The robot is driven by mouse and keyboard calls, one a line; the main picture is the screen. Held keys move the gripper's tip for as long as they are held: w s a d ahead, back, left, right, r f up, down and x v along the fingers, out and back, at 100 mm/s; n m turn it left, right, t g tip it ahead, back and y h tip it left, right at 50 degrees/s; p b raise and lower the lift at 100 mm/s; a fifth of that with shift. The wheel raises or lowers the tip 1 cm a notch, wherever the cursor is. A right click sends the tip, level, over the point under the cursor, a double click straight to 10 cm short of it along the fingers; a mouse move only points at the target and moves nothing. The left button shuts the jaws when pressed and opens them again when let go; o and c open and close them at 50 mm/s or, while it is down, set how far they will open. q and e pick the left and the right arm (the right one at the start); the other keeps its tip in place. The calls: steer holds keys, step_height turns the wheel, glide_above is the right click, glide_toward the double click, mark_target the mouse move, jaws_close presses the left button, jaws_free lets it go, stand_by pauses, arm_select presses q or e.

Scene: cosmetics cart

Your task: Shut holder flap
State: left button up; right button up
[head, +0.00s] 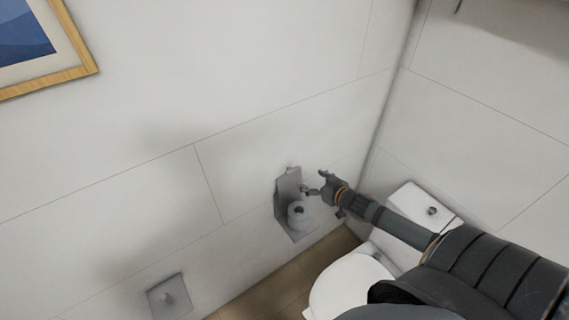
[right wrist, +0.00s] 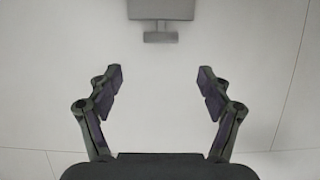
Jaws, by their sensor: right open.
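The grey paper holder (head: 281,215) is on the wall, with a white roll (head: 297,213) in it. Its grey flap (head: 288,182) appears raised, standing up against the wall above the roll. In the right wrist view a grey plate with a small tab, seemingly the flap (right wrist: 160,10), shows at the top edge, beyond the fingertips. My right gripper (head: 314,184) is just right of the flap in the head view. Its fingers (right wrist: 160,78) are spread wide with nothing between them. I cannot tell whether it touches the flap. My left gripper is not in view.
A white toilet (head: 350,285) with its tank stands below and right of the holder, under my right arm. A grey wall plate (head: 169,297) is at lower left. A framed picture (head: 45,80) hangs at upper left. The wall between is bare.

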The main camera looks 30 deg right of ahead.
mark_target(293, 170)
steer(key=b+x, duration=0.8)
steer(key=x, duration=0.2)
steer(key=shift+f+b, duration=0.15)
steer(key=shift+b, duration=0.15)
steer(key=shift+w+a, duration=0.15)
steer(key=shift+w, duration=0.05)
steer(key=shift+f, duration=0.1)
